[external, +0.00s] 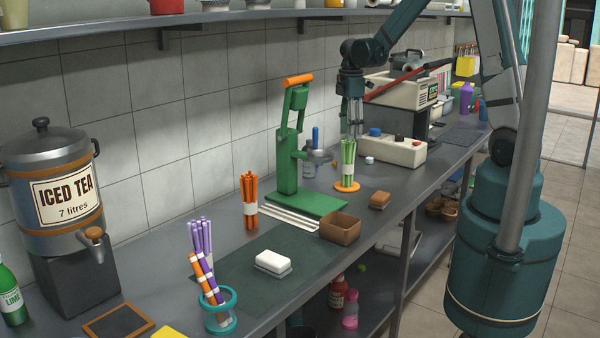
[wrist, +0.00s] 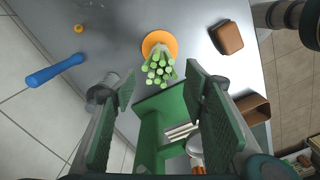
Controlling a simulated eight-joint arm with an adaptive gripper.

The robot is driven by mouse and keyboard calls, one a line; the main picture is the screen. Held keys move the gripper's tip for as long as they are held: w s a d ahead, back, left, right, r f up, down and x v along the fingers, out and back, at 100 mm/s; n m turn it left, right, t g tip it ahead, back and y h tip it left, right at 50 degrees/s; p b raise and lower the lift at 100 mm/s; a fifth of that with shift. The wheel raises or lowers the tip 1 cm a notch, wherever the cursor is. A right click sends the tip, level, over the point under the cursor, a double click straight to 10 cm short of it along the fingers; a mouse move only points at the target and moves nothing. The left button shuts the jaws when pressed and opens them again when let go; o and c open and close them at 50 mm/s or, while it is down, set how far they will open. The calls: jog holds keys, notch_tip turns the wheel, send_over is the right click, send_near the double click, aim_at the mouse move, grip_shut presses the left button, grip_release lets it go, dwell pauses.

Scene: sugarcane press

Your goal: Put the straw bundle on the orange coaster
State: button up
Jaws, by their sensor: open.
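The green straw bundle (external: 348,158) with a pale band stands upright on the orange coaster (external: 340,187), beside the green press. In the wrist view the bundle's straw tops (wrist: 158,66) show in front of the coaster (wrist: 150,38), whose rim is visible around the base. My gripper (external: 354,128) is above and close to the bundle, pointing down. In the wrist view my gripper (wrist: 160,82) is open, with the bundle near the tips and no finger seen closed on it.
The green press (external: 290,160) stands left of the bundle. A white box with buttons (external: 395,150) is behind it. A brown block (external: 380,200) and a brown box (external: 342,228) lie in front. Orange straws (external: 249,200) and purple straws (external: 201,240) stand farther left.

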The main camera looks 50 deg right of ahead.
dwell(0.7)
jog(key=shift+s+a+r, duration=0.1)
jog(key=shift+a+r, duration=0.25)
jog(key=shift+r, duration=0.1)
jog(key=s+a+r+m+t, duration=0.3)
jog(key=s+a+r+m, duration=0.2)
jog(key=s+a+r, duration=0.55)
jog(key=s+a+r+m+t, duration=0.4)
jog(key=s+a+r+m, duration=0.3)
jog(key=s+a, duration=0.3)
jog(key=shift+s+a, duration=0.35)
jog(key=shift+s, duration=0.9)
